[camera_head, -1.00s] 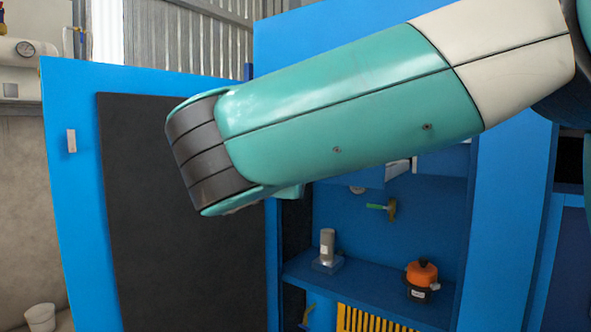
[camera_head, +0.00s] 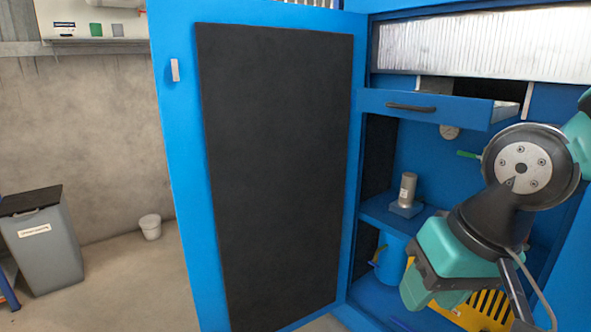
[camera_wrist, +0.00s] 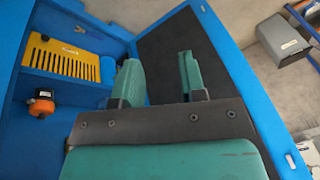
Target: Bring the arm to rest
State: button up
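My gripper (camera_head: 430,298) hangs at the lower right of the head view, in front of the open blue cabinet (camera_head: 372,207), with my wrist bent above it. In the wrist view my gripper (camera_wrist: 160,82) shows two teal fingers standing apart with nothing between them. It is open and empty. The upper part of my arm leaves the head view at the right edge. My gripper covers part of the yellow slatted panel (camera_head: 484,304), which shows more fully in the wrist view (camera_wrist: 62,60).
The cabinet door (camera_head: 180,130) stands open at the left. A drawer (camera_head: 440,105) is pulled out above. A grey cylinder (camera_head: 408,188) stands on the shelf; an orange-topped item (camera_wrist: 41,104) shows in the wrist view. A bin (camera_head: 45,245) and bucket (camera_head: 150,227) stand on open floor.

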jog(key=s+n+g+y, duration=0.1)
jog(key=s+n+g, duration=0.1)
jog(key=s+n, duration=0.4)
notch_tip(320, 180, up, 12)
jog(key=s+a+p, duration=0.1)
jog(key=p, duration=1.2)
jog(key=shift+s+m+g, duration=0.3)
